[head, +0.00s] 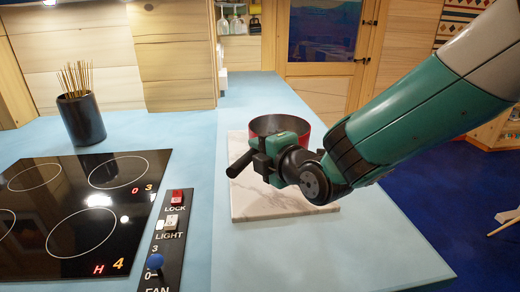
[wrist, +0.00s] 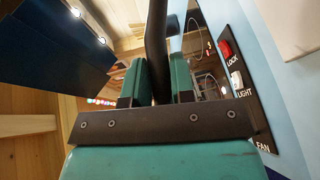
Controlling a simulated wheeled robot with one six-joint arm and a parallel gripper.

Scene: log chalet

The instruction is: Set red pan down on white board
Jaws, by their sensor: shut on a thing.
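The red pan (head: 279,123) has a dark inside and a black handle, and shows behind my gripper in the head view. My gripper (head: 260,160) is shut on its handle, whose free end sticks out to the lower left. In the wrist view the black handle (wrist: 157,45) stands between the two teal fingers. The white board (head: 285,204) is a marbled slab lying flat on the counter. The pan is over the board's far part. My gripper and arm hide its lower side, so I cannot tell whether it touches the board.
The light blue counter (head: 225,265) has free room around the board. A black cooktop (head: 75,212) lies at left, with a panel of LOCK, LIGHT and FAN switches (head: 165,240) beside the board. A dark cup of sticks (head: 82,118) stands behind the cooktop. The counter's right edge drops to a blue floor.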

